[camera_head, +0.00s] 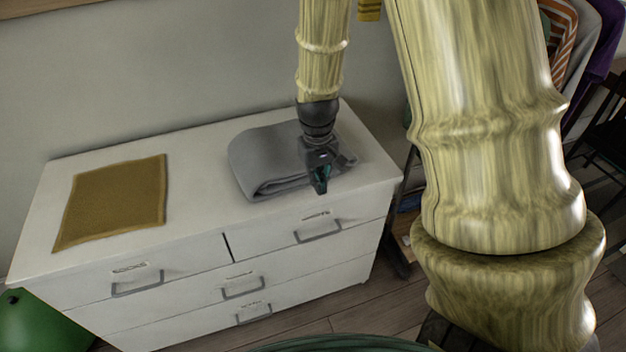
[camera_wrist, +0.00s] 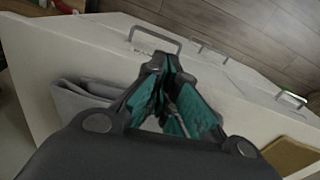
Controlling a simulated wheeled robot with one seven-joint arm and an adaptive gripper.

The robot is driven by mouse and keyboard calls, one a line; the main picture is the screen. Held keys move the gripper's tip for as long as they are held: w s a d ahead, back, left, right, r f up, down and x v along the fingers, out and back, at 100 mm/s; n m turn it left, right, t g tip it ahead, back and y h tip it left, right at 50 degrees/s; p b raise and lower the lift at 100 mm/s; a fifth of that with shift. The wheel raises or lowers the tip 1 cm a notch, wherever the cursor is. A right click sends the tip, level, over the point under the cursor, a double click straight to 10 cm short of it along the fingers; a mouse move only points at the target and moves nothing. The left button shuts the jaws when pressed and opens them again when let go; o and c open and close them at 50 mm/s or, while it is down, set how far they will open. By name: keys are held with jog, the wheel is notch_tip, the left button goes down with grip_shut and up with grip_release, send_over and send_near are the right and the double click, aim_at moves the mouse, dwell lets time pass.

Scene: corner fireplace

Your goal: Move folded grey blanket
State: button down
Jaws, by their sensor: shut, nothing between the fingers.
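The folded grey blanket (camera_head: 265,160) lies on top of the white dresser (camera_head: 200,200), towards its right end. Its folded layers show at the front edge. My gripper (camera_head: 321,188) is over the right part of the blanket, pointing down, and hides some of it. In the wrist view the gripper (camera_wrist: 172,122) has its teal-padded fingers close together with nothing held. A part of the blanket (camera_wrist: 78,104) shows to the left of the fingers there. I cannot tell whether the fingertips touch the blanket.
A mustard cloth (camera_head: 112,202) lies flat on the dresser's left part, with bare top between it and the blanket. Drawer handles (camera_head: 318,236) stick out at the front. A green object (camera_head: 40,322) is at lower left. Hanging clothes (camera_head: 572,40) are at upper right. A wall stands behind the dresser.

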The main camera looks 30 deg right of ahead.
notch_tip(320, 180, up, 4)
jog(key=shift+w+d+f+p, duration=0.25)
jog(key=shift+w+f+p, duration=0.4)
jog(key=shift+f, duration=0.95)
jog(key=shift+w+d+f+p, duration=0.25)
jog(key=shift+w+f, duration=0.65)
jog(key=shift+f, duration=0.7)
jog(key=shift+w+d+f+p, duration=0.2)
jog(key=shift+w+f+p, duration=0.45)
jog(key=shift+f, duration=0.95)
jog(key=shift+w, duration=0.15)
